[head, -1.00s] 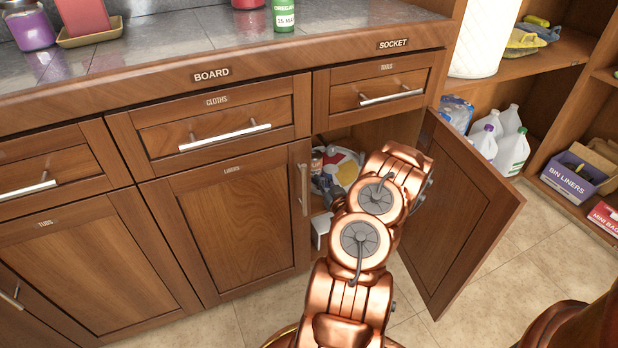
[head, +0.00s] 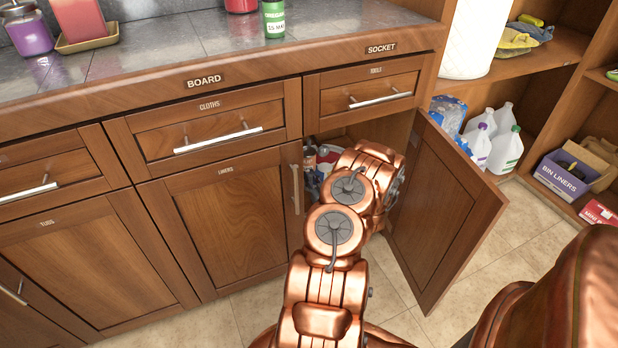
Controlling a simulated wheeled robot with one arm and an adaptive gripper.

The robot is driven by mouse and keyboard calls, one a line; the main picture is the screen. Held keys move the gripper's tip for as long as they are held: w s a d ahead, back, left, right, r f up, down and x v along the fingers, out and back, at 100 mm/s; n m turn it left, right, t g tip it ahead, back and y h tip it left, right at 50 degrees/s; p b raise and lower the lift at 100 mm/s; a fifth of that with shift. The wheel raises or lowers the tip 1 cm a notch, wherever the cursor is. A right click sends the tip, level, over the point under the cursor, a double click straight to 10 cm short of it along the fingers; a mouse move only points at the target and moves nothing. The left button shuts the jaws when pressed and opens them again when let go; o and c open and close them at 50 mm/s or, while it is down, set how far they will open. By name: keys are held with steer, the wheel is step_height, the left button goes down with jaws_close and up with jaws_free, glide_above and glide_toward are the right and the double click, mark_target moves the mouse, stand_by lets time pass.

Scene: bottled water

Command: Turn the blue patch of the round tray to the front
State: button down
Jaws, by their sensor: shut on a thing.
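The round tray (head: 327,155) is inside the open lower cabinet under the drawer labelled TOOLS. Only a small pale and reddish part of it shows between the cabinet's left edge and my copper arm. My arm reaches into the opening and covers most of the tray. The blue patch cannot be made out. Small bottles or jars (head: 310,158) show at the left of the opening. My gripper is hidden behind my arm and the cabinet front, so its hold cannot be seen.
The open cabinet door (head: 445,215) stands to the right of my arm. The closed LINERS door (head: 225,225) is on the left. Shelves with white jugs (head: 505,150) and a BIN LINERS box (head: 562,173) stand at the right. Tiled floor is clear before the door.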

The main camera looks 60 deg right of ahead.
steer(key=shift+a, duration=0.1)
steer(key=c, duration=1.1)
jaws_free()
steer(key=shift+s, duration=0.1)
steer(key=v, duration=1.1)
steer(key=shift+s+a, duration=0.2)
steer(key=shift+s, duration=0.1)
